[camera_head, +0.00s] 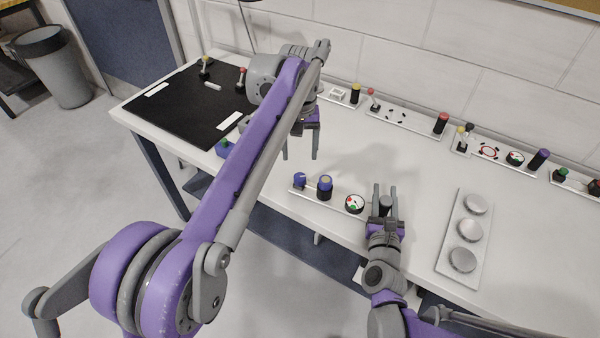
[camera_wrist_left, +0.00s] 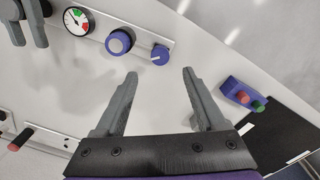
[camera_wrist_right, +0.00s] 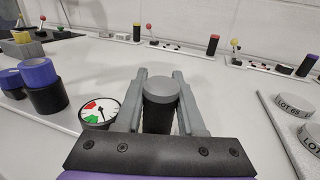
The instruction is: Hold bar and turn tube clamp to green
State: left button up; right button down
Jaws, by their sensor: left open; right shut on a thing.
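A narrow pale strip on the near side of the table carries a small blue knob (camera_head: 300,180), a larger blue-and-black round tube clamp (camera_head: 325,187), a dial gauge with red and green zones (camera_head: 354,204) and a dark upright bar (camera_head: 386,206). My right gripper (camera_head: 384,190) is shut on the bar, its fingers on either side in the right wrist view (camera_wrist_right: 160,90). My left gripper (camera_head: 300,152) is open and empty, above the table behind the knob and clamp. In the left wrist view the clamp (camera_wrist_left: 118,42) and knob (camera_wrist_left: 160,54) lie beyond its fingertips, apart from them.
A white plate with several round grey weights (camera_head: 463,230) lies right of my right gripper. A black mat (camera_head: 180,105) covers the table's left end; a blue box with buttons (camera_wrist_left: 243,94) sits near it. Strips of controls (camera_head: 400,118) line the back wall. The middle is clear.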

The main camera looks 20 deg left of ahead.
aim_at(300, 176)
pick_arm(q)
notch_tip(300, 176, down, 8)
jog(key=shift+f, duration=0.25)
grip_shut()
dwell(0.4)
